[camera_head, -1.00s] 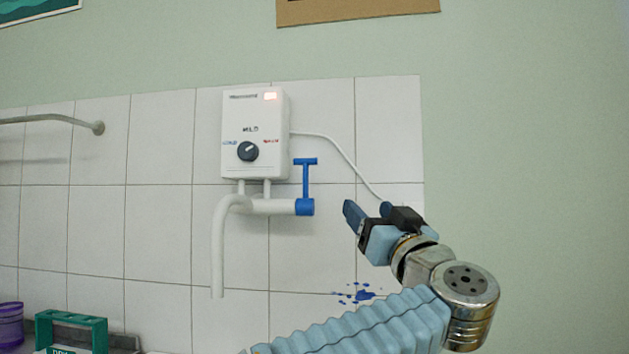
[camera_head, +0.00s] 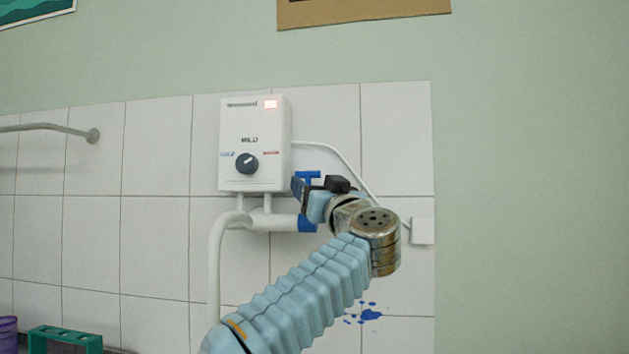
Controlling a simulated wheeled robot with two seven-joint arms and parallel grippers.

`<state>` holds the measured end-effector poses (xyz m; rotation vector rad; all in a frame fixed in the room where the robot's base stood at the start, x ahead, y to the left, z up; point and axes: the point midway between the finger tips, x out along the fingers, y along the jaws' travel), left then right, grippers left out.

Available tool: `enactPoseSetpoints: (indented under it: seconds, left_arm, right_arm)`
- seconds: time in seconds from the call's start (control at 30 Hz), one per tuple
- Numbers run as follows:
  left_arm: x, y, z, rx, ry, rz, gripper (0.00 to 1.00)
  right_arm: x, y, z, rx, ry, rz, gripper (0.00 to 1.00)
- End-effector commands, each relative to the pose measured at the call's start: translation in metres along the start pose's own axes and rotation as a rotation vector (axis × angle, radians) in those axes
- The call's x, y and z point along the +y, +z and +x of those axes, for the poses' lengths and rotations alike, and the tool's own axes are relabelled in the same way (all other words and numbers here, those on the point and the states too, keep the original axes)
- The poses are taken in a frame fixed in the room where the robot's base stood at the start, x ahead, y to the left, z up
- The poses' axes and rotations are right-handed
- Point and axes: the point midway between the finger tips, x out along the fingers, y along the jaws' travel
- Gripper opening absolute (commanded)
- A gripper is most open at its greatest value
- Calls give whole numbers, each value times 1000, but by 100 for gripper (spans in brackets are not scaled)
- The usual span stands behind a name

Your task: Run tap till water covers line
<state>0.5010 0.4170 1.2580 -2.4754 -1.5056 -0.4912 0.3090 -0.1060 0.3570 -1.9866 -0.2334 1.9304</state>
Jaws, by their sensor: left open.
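The tap is a white pipe and spout (camera_head: 215,262) under a white wall heater (camera_head: 252,125) with a dark dial (camera_head: 246,163). Its blue T-shaped handle (camera_head: 308,175) sticks up at the right end of the pipe, partly hidden behind my gripper. My left gripper (camera_head: 318,184) is open in front of the handle. Its dark fingers overlap the handle in the picture; I cannot tell whether they touch it. My right gripper is not in view. The spout's lower end is hidden by my left arm or the frame edge. No water, line or vessel under the spout is visible.
A white cable runs from the heater to a wall socket (camera_head: 422,231). A pale rail (camera_head: 50,127) is on the left wall. A green rack (camera_head: 66,338) and purple container (camera_head: 8,334) stand at lower left. Blue paint splashes (camera_head: 371,314) mark the tiles.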

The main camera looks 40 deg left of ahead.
Motion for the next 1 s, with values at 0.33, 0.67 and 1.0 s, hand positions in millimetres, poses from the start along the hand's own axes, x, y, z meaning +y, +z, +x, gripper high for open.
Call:
enactPoseSetpoints:
  seconds: [0.33,0.67,1.0]
  left_arm:
    - [0,0,6,1,0,0,63]
    - [0,0,6,1,0,-1,15]
    - [-1,-3,6,6,2,-3,0]
  right_arm:
    - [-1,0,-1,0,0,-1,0]
    - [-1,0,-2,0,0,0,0]
    - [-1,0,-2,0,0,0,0]
